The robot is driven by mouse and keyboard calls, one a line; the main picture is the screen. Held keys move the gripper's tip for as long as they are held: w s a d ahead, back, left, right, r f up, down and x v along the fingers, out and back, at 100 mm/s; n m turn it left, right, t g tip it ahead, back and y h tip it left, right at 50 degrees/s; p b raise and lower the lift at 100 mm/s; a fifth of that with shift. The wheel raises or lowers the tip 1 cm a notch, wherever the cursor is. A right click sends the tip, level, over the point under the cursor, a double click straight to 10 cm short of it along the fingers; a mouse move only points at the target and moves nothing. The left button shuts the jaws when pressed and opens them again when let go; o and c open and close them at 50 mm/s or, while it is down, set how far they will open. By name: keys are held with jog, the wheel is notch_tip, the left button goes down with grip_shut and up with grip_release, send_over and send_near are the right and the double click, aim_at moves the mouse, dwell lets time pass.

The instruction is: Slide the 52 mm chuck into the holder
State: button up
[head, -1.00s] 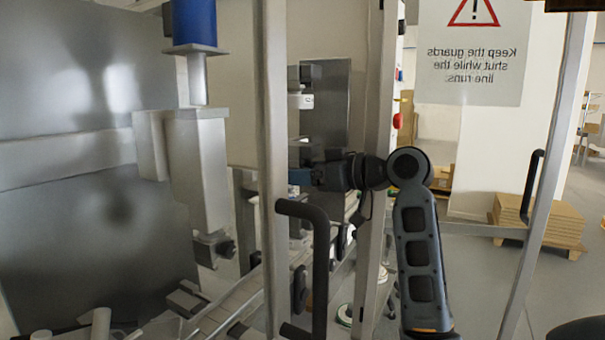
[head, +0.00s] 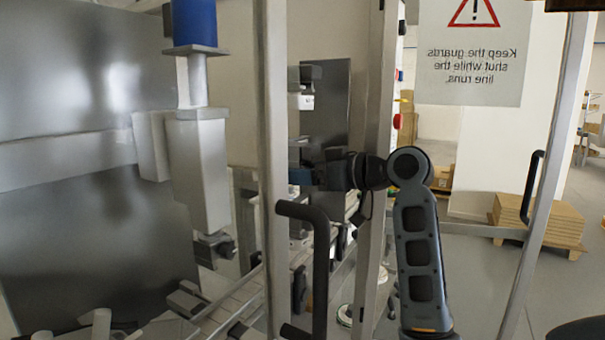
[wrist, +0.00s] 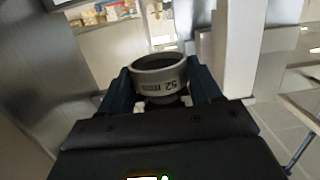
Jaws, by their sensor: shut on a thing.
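The 52 mm chuck (wrist: 158,84) is a light grey ring with "52 m" readable on its side, in the wrist view. My gripper (wrist: 160,88) is shut on it, one dark blue finger on each side, and the ring's open top faces up in the picture. In the head view my gripper (head: 299,177) is small and partly hidden by a guard post, and I cannot make out the chuck there. A dark upright plate (head: 335,110) with brackets stands behind it. A small white labelled part (head: 303,101) sits at this plate's left edge. I cannot tell which part is the holder.
A pale guard post (head: 274,150) and a black handle (head: 319,260) stand in front of my gripper. A machine column (head: 200,175) with a blue cylinder (head: 194,22) is at the left. A second post (head: 375,110) stands close to my arm. Stacked boards (head: 540,222) lie far right.

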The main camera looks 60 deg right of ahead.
jog(key=shift+s, duration=0.15)
jog(key=s, duration=0.7)
jog(key=shift+a, duration=0.2)
dwell(1.0)
jog(key=shift+s, duration=0.1)
